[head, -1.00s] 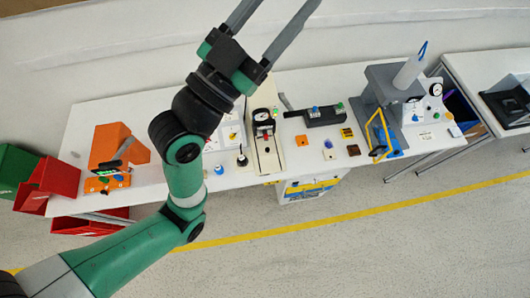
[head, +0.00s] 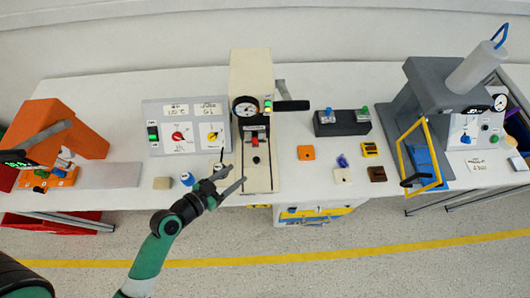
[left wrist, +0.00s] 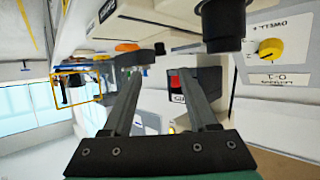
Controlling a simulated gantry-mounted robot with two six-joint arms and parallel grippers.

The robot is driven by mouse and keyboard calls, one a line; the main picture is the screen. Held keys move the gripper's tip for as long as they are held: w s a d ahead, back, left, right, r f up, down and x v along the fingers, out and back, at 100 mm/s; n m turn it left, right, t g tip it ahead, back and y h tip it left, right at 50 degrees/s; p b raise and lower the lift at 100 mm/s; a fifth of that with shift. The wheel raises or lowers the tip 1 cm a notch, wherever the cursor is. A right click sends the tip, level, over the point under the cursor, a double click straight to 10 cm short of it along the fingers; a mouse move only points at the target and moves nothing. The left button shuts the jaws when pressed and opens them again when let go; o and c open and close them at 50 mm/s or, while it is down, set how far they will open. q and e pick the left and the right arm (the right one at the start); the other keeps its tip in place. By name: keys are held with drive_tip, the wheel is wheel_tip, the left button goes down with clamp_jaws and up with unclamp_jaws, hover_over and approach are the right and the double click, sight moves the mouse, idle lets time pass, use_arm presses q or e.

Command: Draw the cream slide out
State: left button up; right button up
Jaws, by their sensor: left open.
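The cream press (head: 250,75) stands mid-table with a dial gauge on its front. Its cream slide (head: 257,183) lies in the dark-lined bed below, with a red block (head: 254,138) and a small black knob (head: 256,160) along it. My left gripper (head: 236,175) is open and empty at the slide's left front edge, fingers pointing right toward it.
A switch panel (head: 185,125) with red and yellow knobs stands left of the press. A black button box (head: 342,123) and small coloured blocks lie right. A grey press with a yellow frame (head: 420,155) stands far right; an orange machine (head: 65,125) stands left.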

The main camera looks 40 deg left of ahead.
sight(256, 160)
use_arm(q)
drive_tip(key=shift+f, duration=0.15)
drive_tip(key=b+x, duration=0.1)
drive_tip(key=x, duration=1)
drive_tip(key=shift+w, duration=0.15)
clamp_jaws()
idle(0.8)
